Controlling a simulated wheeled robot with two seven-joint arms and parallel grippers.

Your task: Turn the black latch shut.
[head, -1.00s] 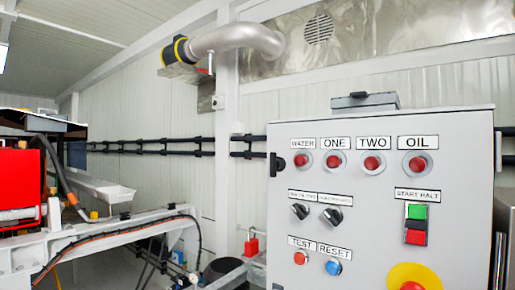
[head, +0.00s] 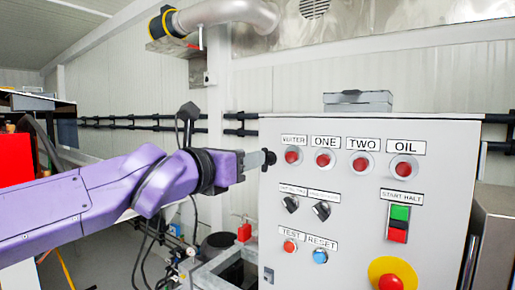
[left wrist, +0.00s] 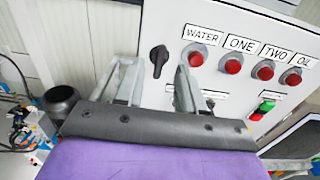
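The black latch (left wrist: 157,60) sits on the left edge of the grey control cabinet's front (head: 370,225), left of the WATER lamp. In the left wrist view its handle points down the picture, slightly tilted. In the head view the latch (head: 271,157) is partly hidden by my left gripper (head: 258,159). In the left wrist view my left gripper (left wrist: 156,70) is open, with one finger on each side of the latch and the latch showing in the gap. I cannot tell whether either finger touches it. My right gripper is not in view.
Red lamps (head: 292,157), two black knobs (head: 322,210), test and reset buttons and a red emergency stop (head: 390,283) on yellow are on the cabinet front. A grey box (head: 358,101) lies on top. Pipes run along the wall behind.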

